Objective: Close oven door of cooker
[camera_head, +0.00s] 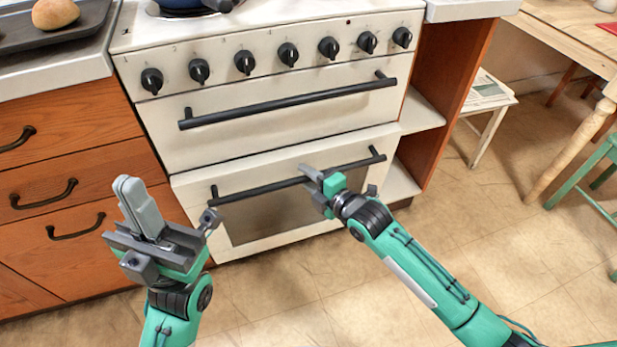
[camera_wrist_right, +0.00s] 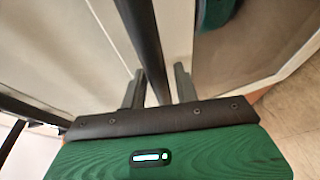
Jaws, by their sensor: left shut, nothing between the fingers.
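The white cooker (camera_head: 290,88) stands ahead. Its lower oven door (camera_head: 250,170) has a dark glass window and a black bar handle (camera_head: 262,189). This door looks nearly flush with the front; I cannot tell if a small gap remains at its top. My right gripper (camera_head: 314,174) is at the middle of this handle. In the right wrist view the handle bar (camera_wrist_right: 143,45) passes between its two fingers (camera_wrist_right: 158,88), which stand apart with a little room beside the bar. My left gripper (camera_head: 137,200) is shut and empty, left of the door, before the drawers.
The upper compartment has its own black handle (camera_head: 290,103) below a row of knobs (camera_head: 288,53). Wooden drawers (camera_head: 70,185) adjoin on the left, an open shelf unit (camera_head: 440,100) on the right. The tiled floor (camera_head: 290,295) before the cooker is clear.

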